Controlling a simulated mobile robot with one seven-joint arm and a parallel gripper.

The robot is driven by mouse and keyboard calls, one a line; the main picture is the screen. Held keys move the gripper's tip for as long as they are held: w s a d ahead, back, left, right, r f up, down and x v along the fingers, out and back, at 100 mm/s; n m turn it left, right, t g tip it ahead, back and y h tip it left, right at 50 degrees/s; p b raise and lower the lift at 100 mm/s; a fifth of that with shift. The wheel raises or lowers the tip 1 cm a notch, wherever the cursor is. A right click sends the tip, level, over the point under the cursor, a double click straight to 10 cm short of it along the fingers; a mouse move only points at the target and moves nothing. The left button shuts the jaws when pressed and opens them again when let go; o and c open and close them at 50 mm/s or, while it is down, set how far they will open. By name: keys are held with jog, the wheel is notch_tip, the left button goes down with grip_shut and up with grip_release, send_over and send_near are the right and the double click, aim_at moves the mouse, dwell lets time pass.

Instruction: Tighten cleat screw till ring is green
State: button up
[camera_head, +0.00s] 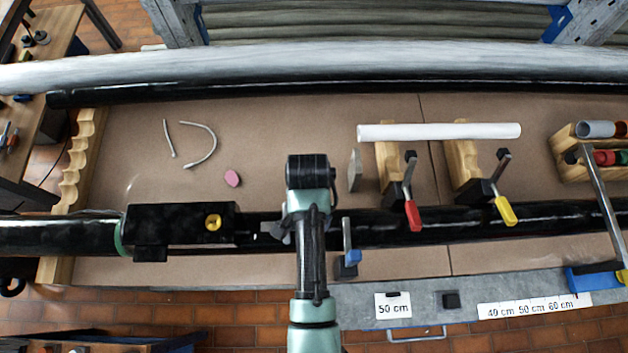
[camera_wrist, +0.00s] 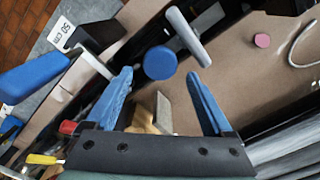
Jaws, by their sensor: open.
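A long black mast tube (camera_head: 450,228) lies across the table. On its left part sits a black block (camera_head: 175,220) with a small round yellow piece (camera_head: 213,222) on its face; a green band shows at the block's left end. My gripper (camera_wrist: 163,95) is open and empty, its two blue fingers apart above the tube. Beyond the fingertips in the wrist view are a round blue knob (camera_wrist: 160,62) and a grey bar (camera_wrist: 187,37); I cannot tell whether either is the cleat screw. In the head view my arm hides part of the tube and the fingers.
A blue-handled clamp (camera_head: 350,256) stands just right of my arm, with red-handled (camera_head: 412,215) and yellow-handled (camera_head: 504,208) clamps further right. A white tube (camera_head: 440,131) rests on wooden blocks. A pink piece (camera_head: 233,178) lies on the open board at left.

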jog(key=shift+s+a+f, duration=0.15)
jog(key=shift+s+f, duration=0.05)
jog(key=shift+s, duration=0.1)
jog(key=shift+f, duration=0.35)
jog(key=f, duration=0.1)
jog(key=f+b, duration=0.2)
jog(key=f, duration=0.1)
jog(key=shift+w+f, duration=0.1)
jog(key=shift+w, duration=0.2)
jog(key=shift+s+f+b, duration=0.2)
jog(key=shift+f+b, duration=0.5)
jog(key=shift+b, duration=0.15)
jog(key=shift+w+m, duration=0.1)
jog(key=shift+m, duration=0.3)
jog(key=shift+r, duration=0.1)
jog(key=shift+c, duration=0.8)
grip_shut()
